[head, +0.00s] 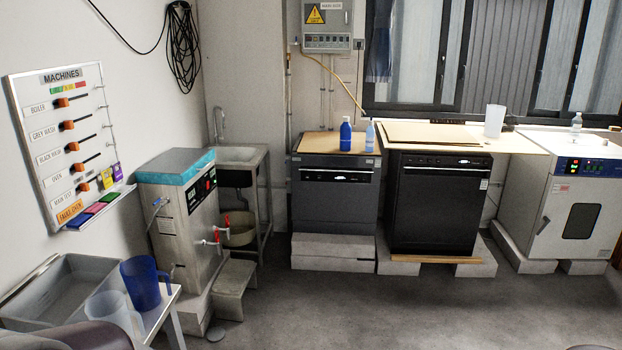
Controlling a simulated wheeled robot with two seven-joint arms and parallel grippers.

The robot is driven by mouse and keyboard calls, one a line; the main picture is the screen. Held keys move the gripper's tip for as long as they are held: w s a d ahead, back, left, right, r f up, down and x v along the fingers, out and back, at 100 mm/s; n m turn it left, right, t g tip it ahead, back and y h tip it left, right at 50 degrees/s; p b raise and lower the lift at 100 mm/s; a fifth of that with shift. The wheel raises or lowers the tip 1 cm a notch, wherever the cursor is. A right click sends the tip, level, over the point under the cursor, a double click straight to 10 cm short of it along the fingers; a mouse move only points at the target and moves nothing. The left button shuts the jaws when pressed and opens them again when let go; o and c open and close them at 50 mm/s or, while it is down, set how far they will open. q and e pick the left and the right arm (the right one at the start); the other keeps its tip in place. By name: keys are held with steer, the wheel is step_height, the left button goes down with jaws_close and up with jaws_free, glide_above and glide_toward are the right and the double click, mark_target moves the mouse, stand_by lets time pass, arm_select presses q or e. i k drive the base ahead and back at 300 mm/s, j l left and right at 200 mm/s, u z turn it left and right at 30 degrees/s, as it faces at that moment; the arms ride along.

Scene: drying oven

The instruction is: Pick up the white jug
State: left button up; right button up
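A translucent white jug (113,312) with a handle on its right stands on the small white table at the lower left. Its lower part is partly hidden by a dark rounded shape at the bottom edge. A blue jug (143,283) stands close behind it to the right. A second white, jug-like container (494,121) stands on the wooden worktop under the window. Neither of my grippers shows in the head view.
A grey tray (72,285) lies left of the jugs. A steel boiler (180,220) with red-handled taps stands behind the table. Blue bottle (346,134), dark machine (433,205) and drying oven (575,205) line the back. The middle floor (390,310) is clear.

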mark_target(111, 306)
steer(key=i+u, duration=0.2)
steer(key=i, duration=0.25)
steer(key=i+l+u, duration=0.25)
steer(key=i, duration=0.2)
steer(key=i+l+u, duration=0.2)
steer(key=i, duration=0.25)
steer(key=i+l+u, duration=0.2)
steer(key=i, duration=0.2)
steer(key=i+l+u, duration=0.15)
steer(key=u, duration=1.9)
